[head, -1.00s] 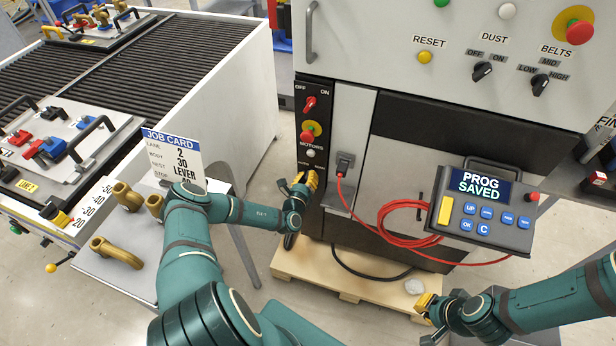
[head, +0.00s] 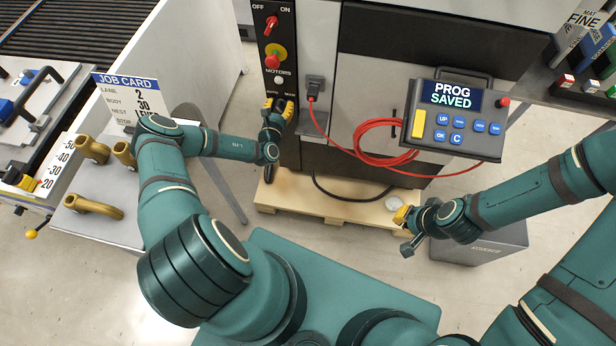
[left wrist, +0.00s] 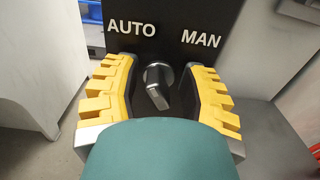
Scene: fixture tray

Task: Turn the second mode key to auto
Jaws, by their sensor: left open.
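A dark rotary mode key (left wrist: 157,84) with a grey grip bar sits on a black panel in the left wrist view. White AUTO is printed above it on the left and MAN above it on the right. The bar points mostly down in the picture; which label it is set to I cannot tell. My left gripper (head: 278,108) is at the lower end of the machine's panel. Its yellow-padded jaws (left wrist: 158,92) stand open on both sides of the key, with gaps. In the head view the gripper hides the key. My right gripper (head: 405,229) is open and empty, over the pallet's right end.
Above the key are a red switch (head: 271,24) and a red stop button (head: 274,62). A socket with a red cable (head: 313,86) is to the right. A pendant (head: 456,118) reads PROG SAVED. A job card (head: 128,97) stands left on a table with brass handles.

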